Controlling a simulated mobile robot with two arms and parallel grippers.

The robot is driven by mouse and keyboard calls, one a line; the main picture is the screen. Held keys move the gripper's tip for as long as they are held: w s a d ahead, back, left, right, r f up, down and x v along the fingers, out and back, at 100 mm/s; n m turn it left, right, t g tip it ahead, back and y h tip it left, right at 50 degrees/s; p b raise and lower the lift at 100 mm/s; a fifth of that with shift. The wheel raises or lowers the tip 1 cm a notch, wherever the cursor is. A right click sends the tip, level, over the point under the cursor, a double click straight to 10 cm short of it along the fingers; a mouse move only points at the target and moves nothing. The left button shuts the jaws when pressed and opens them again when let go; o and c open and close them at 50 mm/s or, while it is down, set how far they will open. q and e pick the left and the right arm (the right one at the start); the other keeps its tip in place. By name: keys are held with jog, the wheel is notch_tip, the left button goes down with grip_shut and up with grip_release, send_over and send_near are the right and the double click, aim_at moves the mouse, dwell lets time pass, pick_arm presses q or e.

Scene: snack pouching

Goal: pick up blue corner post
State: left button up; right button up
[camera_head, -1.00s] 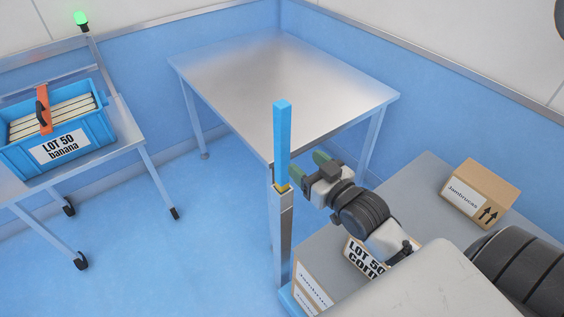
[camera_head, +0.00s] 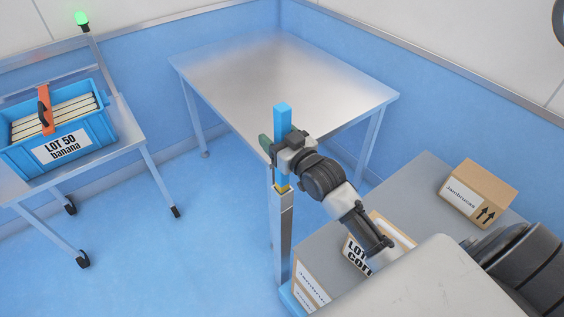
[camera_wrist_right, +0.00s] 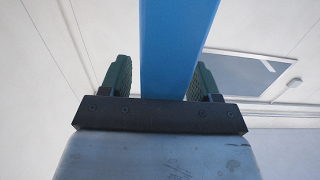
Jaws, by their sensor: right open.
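The blue corner post (camera_head: 283,117) stands upright, its lower end at the top of a metal post (camera_head: 281,235) with a yellow band at the joint. My right gripper (camera_head: 275,145) is at the upper half of the blue post, with its fingers around it. In the right wrist view the blue post (camera_wrist_right: 177,45) runs between the two green fingers of the gripper (camera_wrist_right: 163,80), with a gap seen at the left finger. The gripper is open. My left gripper is in neither view.
An empty steel table (camera_head: 290,75) stands behind the post. A blue crate (camera_head: 92,130) labelled LOT 50 banana sits on a wheeled stand at left. Cardboard boxes (camera_head: 486,188) sit on the grey surface (camera_head: 425,180) at right. Blue floor is clear at centre left.

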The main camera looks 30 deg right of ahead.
grip_shut()
dwell(0.3)
